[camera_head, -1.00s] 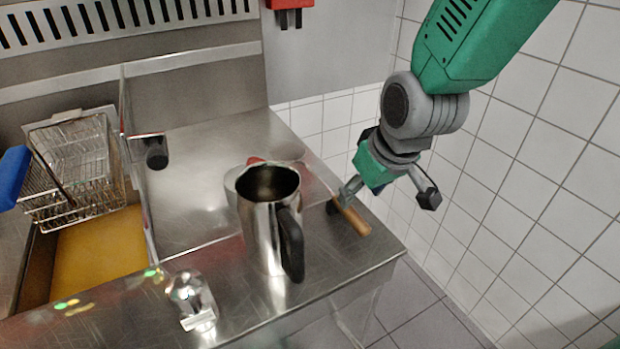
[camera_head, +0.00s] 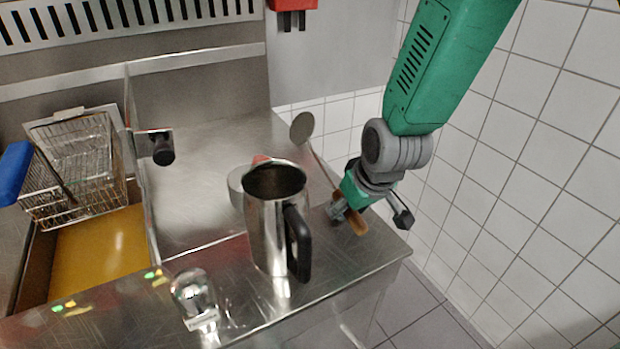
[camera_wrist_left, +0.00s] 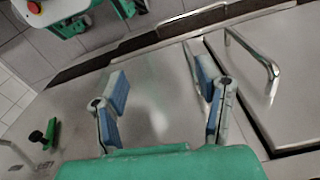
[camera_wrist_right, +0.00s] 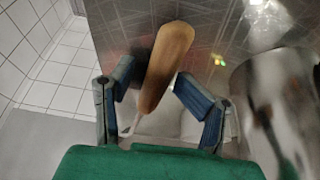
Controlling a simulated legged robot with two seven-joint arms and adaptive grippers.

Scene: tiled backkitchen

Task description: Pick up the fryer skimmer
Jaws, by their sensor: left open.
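The fryer skimmer (camera_head: 303,127) is at the right end of the steel counter, with a round grey disc, a thin rod and a wooden handle. Its disc appears raised and tilted off the counter. My right gripper (camera_head: 369,216) is low over the handle, fingers spread. In the right wrist view the wooden handle (camera_wrist_right: 167,62) lies between the two open fingers of that gripper (camera_wrist_right: 153,80), nearer the right one; I cannot tell whether they touch. My left gripper (camera_wrist_left: 162,80) is open and empty in its wrist view, and out of the head view.
A steel jug (camera_head: 268,225) with a black handle stands close left of the skimmer. A glass shaker (camera_head: 193,297) stands at the front edge. A fryer basket (camera_head: 78,165) hangs over yellow oil (camera_head: 98,250) at left. A tiled wall (camera_head: 530,170) is at right.

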